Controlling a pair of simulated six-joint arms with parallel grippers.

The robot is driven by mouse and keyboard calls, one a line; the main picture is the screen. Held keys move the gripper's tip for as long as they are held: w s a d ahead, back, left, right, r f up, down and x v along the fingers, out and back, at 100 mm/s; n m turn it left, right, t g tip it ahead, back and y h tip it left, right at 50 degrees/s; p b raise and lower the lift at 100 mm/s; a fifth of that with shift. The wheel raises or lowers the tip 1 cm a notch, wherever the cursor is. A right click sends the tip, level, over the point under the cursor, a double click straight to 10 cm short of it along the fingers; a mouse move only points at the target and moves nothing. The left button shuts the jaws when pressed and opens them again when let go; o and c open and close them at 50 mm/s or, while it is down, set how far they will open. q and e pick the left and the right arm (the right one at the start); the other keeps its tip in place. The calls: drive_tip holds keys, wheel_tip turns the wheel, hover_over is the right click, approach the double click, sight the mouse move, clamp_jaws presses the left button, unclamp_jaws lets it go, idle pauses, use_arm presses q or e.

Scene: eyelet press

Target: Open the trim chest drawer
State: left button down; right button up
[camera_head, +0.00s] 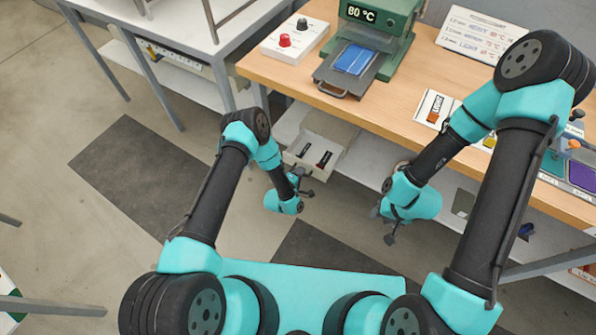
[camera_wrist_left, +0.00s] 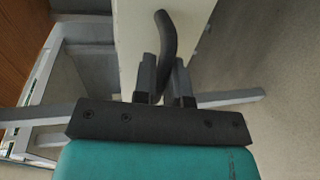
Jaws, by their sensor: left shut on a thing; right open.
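The trim chest drawer (camera_head: 311,169) is a pale box that sticks out from under the bench in the head view, with its inside visible and two small dark items in it. In the left wrist view its pale front panel (camera_wrist_left: 134,35) carries a dark curved handle (camera_wrist_left: 168,42). My left gripper (camera_head: 301,183) is at the drawer front; in the wrist view its fingers (camera_wrist_left: 165,80) are shut on the handle. My right gripper (camera_head: 383,217) is open and empty, in the air in front of the bench, to the right of the drawer.
The wooden bench (camera_head: 405,118) stands above the drawer. On it are a green press (camera_head: 375,32) reading 80 °C, a control box (camera_head: 294,39) with a red and a black knob, and a sign (camera_head: 478,36). A white shelf (camera_head: 365,163) runs below. The floor in front is clear.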

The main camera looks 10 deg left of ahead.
use_arm(q)
drive_tip(key=c, duration=1.2)
unclamp_jaws()
drive_tip(key=v, duration=1.7)
drive_tip(key=shift+s, duration=0.15)
drive_tip(key=shift+a+r, duration=0.1)
drive_tip(key=shift+a, duration=0.05)
drive_tip(key=s+a+r+m+g+y, duration=0.1)
drive_tip(key=s+a+r+m+g, duration=0.3)
drive_tip(key=r+m+g, duration=0.1)
drive_tip(key=s+a+r+m+g+y, duration=0.1)
drive_tip(key=s+a+r+m+g, duration=0.3)
drive_tip(key=r+g, duration=0.4)
wheel_tip(320, 180, up, 2)
drive_tip(key=shift+a+r+m+y, duration=0.1)
drive_tip(key=shift+a+m+y, duration=0.35)
drive_tip(key=shift+m, duration=0.75)
drive_tip(key=shift+a, duration=0.1)
